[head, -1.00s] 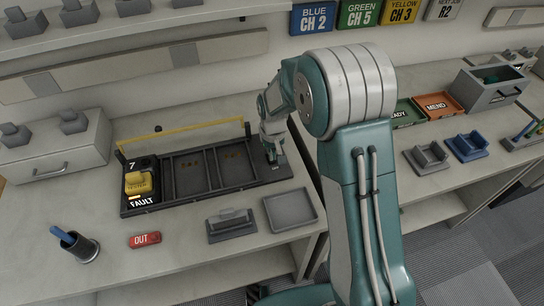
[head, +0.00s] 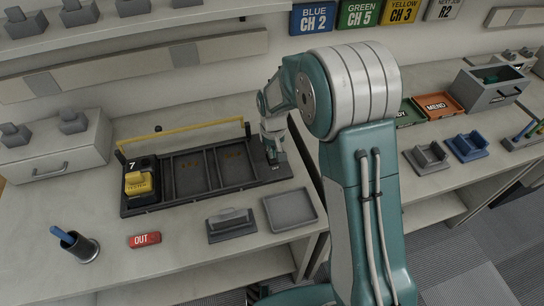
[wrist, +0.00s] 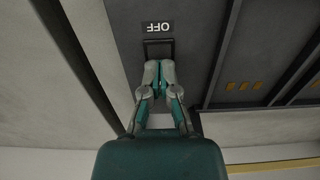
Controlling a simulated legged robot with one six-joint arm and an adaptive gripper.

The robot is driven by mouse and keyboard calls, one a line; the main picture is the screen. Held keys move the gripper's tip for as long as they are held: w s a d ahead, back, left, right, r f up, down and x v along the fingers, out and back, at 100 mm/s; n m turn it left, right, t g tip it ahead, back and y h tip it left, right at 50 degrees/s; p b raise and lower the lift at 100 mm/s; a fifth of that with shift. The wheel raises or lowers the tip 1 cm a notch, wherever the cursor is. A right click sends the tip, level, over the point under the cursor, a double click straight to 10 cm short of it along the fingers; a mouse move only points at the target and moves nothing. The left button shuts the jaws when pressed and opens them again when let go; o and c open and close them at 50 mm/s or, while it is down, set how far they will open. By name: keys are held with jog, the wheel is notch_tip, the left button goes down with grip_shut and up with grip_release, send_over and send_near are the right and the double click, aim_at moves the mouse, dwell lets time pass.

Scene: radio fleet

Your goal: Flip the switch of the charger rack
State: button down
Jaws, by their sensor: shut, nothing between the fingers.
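The dark charger rack (head: 215,203) lies on the bench in the head view, with a yellow radio (head: 138,182) in its left bay, marked 7. The other bays look empty. My gripper (head: 274,155) is at the rack's right end. In the wrist view my gripper (wrist: 159,66) is shut and empty, its fingertips at the lower edge of the small dark framed switch (wrist: 159,47). An OFF label (wrist: 158,27), upside down, shows beside the switch. The fingers partly cover the switch, and I cannot tell whether they touch it.
A yellow bar (head: 185,132) runs along the back of the rack. In front are a red OUT tag (head: 145,240), a pen cup (head: 80,248), a grey cradle (head: 231,225) and an empty grey tray (head: 290,209). Bare bench lies between them.

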jog(key=shift+r, duration=2.6)
jog(key=shift+s+r, duration=0.1)
jog(key=shift+r, duration=0.1)
notch_tip(320, 180, up, 9)
jog(key=t, duration=0.1)
send_over(273, 161)
jog(key=s+d, duration=0.3)
jog(key=s, duration=0.2)
jog(key=s+d+r+t, duration=0.1)
jog(key=s+d+r, duration=0.1)
jog(key=s, duration=0.5)
jog(key=s+d+r+m+t, duration=0.1)
jog(key=s+d+r+t, duration=0.1)
jog(key=s+r, duration=0.2)
jog(key=s+d+r+m+t, duration=0.1)
jog(key=s+d+r, duration=0.2)
jog(key=s, duration=0.7)
jog(key=shift+r+t, duration=0.25)
jog(key=shift+t, duration=0.05)
